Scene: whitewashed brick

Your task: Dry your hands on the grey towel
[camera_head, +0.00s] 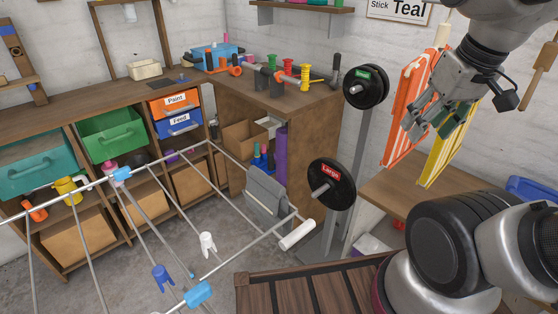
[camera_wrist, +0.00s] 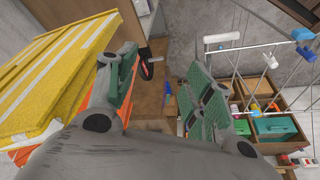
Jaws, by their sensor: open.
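The grey towel (camera_head: 266,193) appears as a grey folded cloth at the far right end of the white drying rack (camera_head: 255,240) in the head view. I cannot make it out in the wrist view. My gripper (camera_head: 418,112) is high at the upper right in the head view, well apart from the grey cloth. In the wrist view my gripper (camera_wrist: 160,88) has its two fingers spread, with nothing between them. An orange striped towel (camera_head: 408,100) and a yellow striped towel (camera_head: 445,145) hang close to it; the yellow one (camera_wrist: 62,70) fills the wrist view's left side.
Weight plates on a stand (camera_head: 331,185) rise between the rack and my gripper. A wooden workbench (camera_head: 290,100) with tools stands behind. Shelves with a green bin (camera_head: 112,132) line the left. A wooden slatted bench (camera_head: 300,290) is in front. Grey floor shows under the rack.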

